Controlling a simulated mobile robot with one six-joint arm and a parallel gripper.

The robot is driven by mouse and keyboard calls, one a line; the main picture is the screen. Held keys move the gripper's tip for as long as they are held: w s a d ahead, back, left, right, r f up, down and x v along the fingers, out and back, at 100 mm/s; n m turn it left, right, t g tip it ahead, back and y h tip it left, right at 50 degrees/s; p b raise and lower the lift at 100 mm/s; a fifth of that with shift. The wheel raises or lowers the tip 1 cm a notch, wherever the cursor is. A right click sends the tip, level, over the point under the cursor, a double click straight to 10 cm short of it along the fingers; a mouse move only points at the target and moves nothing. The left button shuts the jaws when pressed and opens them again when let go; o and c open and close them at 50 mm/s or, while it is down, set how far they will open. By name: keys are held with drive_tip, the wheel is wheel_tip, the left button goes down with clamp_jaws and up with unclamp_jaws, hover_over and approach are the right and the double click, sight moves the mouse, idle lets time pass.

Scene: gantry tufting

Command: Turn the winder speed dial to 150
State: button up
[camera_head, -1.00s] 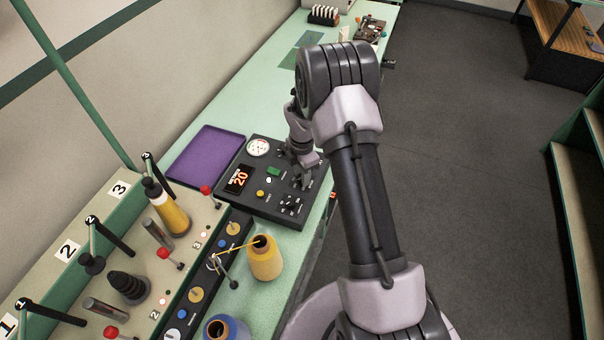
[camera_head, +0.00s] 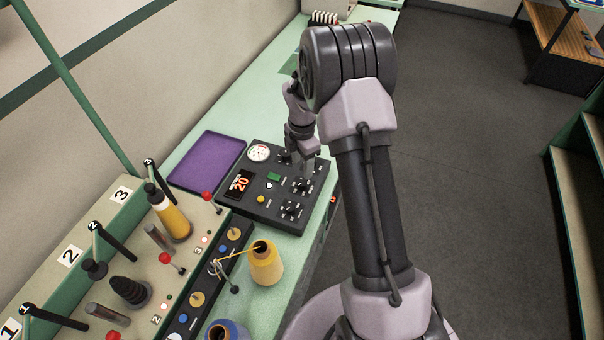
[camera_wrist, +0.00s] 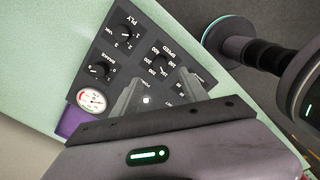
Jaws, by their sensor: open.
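The black control panel (camera_head: 258,208) lies on the green bench. In the wrist view the dial marked SPEED (camera_wrist: 161,66) has numbers around it, with 400, 200 and 150 among them. Its pointer is too unclear to read. It seems to be the dial near the panel's right side (camera_head: 302,185) in the head view. The panel's red display (camera_head: 240,184) reads 20. My gripper (camera_head: 307,163) is over the panel's far right part. In the wrist view my gripper (camera_wrist: 158,88) is open, its fingers apart just short of the SPEED dial, with nothing between them.
The PLY dial (camera_wrist: 126,34), BRAKE dial (camera_wrist: 100,69) and round gauge (camera_wrist: 91,100) are close by. Another dial (camera_head: 290,209) sits at the panel's near right. A purple tray (camera_head: 207,160) adjoins the panel, and a yellow cone (camera_head: 266,264) stands in front.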

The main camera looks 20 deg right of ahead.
wheel_tip(320, 180, up, 9)
drive_tip(key=p, duration=0.1)
drive_tip(key=shift+r, duration=0.2)
